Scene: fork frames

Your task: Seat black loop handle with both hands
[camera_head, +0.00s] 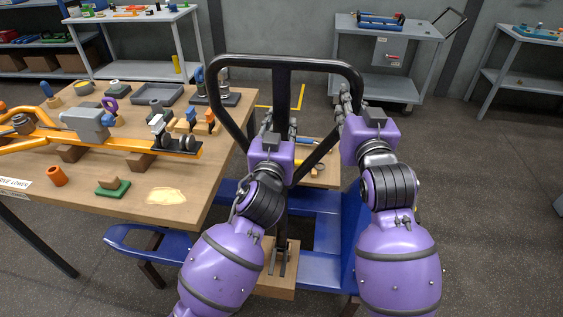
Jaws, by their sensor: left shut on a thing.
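The black loop handle (284,62) stands upright in the middle of the view, a wide tube loop with a central post. The post runs down between my arms to a wooden block (277,282) by the blue frame (325,235). Whether its lower end is seated cannot be told. My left gripper (268,127) is shut on the handle's lower left part, close to the post; its palm hides the exact contact. My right gripper (346,100) is at the loop's right side, its fingers beside the tube; whether they are closed on it is unclear.
A wooden workbench (205,192) at left carries an orange tool assembly (182,148), a grey tray (158,94) and several small parts. A grey cart (385,88) and shelves stand behind. The floor (480,200) at right is clear.

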